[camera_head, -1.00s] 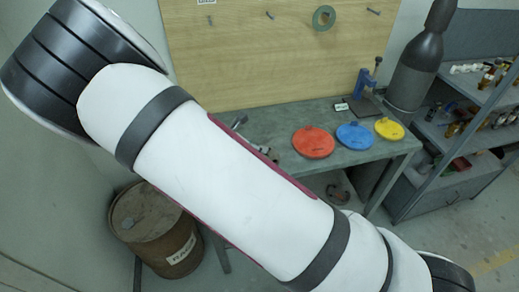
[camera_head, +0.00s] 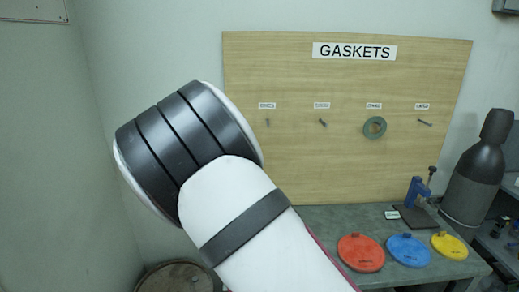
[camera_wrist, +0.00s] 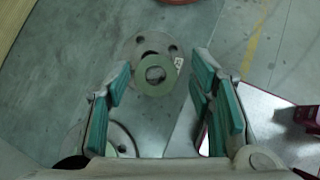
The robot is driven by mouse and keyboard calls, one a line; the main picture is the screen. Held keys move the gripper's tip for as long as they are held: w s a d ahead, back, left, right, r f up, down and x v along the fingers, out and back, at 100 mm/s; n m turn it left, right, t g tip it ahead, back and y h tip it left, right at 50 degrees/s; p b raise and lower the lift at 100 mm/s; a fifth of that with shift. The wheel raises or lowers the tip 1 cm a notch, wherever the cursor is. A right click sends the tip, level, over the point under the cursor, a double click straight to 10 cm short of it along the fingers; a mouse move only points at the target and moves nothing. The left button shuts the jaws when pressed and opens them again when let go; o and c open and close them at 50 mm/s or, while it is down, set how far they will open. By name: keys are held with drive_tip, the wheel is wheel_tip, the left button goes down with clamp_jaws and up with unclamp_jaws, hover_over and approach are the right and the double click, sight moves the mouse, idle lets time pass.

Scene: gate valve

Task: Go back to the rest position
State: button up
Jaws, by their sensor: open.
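My gripper (camera_wrist: 160,72) shows in the wrist view with its two green-padded fingers spread apart and nothing held between them. Beyond the fingertips is a grey round flange (camera_wrist: 128,48) with bolt holes. A pale green ring gasket (camera_wrist: 155,88) lies over or in front of the flange; I cannot tell whether they touch. A small white tag sits at the ring's right side. In the head view my own arm fills the lower middle and my gripper is out of frame.
A wooden board (camera_head: 290,75) marked GASKETS holds a green gasket (camera_head: 366,127) on one peg; the other pegs are bare. Red (camera_head: 361,252), blue (camera_head: 409,250) and yellow (camera_head: 449,245) discs lie on the bench (camera_head: 325,222). A rusty drum (camera_head: 175,279) stands below left.

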drive_tip(key=s+d+r+m+g+y+b, duration=0.1)
drive_tip(key=s+d+r+m+y, duration=0.2)
drive_tip(key=s+r+m, duration=0.5)
drive_tip(key=s+d+r+m+y, duration=0.3)
drive_tip(key=r+m, duration=0.3)
drive_tip(key=r, duration=0.4)
drive_tip(key=s+r+m+t, duration=0.1)
drive_tip(key=s+r+m, duration=0.3)
drive_tip(key=s, duration=0.3)
drive_tip(key=s+r+m+t+y+b, duration=0.1)
drive_tip(key=s+r+m, duration=0.3)
drive_tip(key=s, duration=0.3)
drive_tip(key=shift+s+d+r+t, duration=0.2)
drive_tip(key=shift+s+d+t, duration=0.1)
drive_tip(key=shift+d, duration=0.15)
